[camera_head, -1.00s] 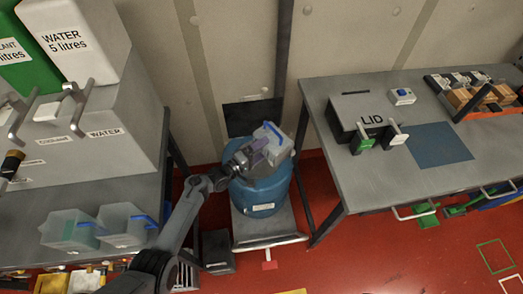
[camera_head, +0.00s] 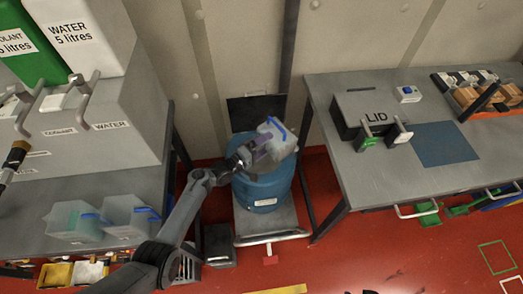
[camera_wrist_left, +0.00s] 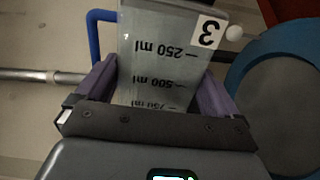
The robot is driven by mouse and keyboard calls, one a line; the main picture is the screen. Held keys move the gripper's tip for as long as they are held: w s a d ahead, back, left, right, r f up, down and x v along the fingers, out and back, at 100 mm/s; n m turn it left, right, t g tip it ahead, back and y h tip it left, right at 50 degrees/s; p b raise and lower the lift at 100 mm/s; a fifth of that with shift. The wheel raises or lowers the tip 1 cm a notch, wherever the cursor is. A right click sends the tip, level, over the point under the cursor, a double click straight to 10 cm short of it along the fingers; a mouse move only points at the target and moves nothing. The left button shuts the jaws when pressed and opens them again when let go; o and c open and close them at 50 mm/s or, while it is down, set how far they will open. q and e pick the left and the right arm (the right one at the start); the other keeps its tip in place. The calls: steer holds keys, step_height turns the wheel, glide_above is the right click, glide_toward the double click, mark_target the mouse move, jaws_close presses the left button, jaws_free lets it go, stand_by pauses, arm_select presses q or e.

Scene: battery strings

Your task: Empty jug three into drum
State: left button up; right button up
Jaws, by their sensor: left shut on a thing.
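Jug three (camera_wrist_left: 165,65) is a clear jug with millilitre marks, a "3" label and a blue handle (camera_wrist_left: 95,35). My left gripper (camera_wrist_left: 155,85) is shut on it, with purple fingers on both sides. In the head view the left gripper (camera_head: 257,153) holds the jug (camera_head: 277,140) tilted above the blue drum (camera_head: 265,190), which stands on a grey platform. The drum's top is mostly hidden by jug and gripper there. In the wrist view its blue rim (camera_wrist_left: 245,60) shows at the right. I cannot tell whether liquid is flowing.
Two clear jugs with blue handles (camera_head: 125,215) stand on the left bench (camera_head: 25,235). Water and coolant containers (camera_head: 85,30) stand behind them. The right bench (camera_head: 350,185) holds a box marked LID (camera_head: 360,108) and a blue mat (camera_head: 443,143).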

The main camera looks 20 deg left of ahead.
arm_select(q)
steer(key=shift+r, duration=0.15)
steer(key=shift+w+a+r+n+p, duration=0.3)
steer(key=shift+n+p, duration=0.15)
steer(key=shift+n, duration=0.25)
stand_by(0.6)
stand_by(0.7)
stand_by(0.6)
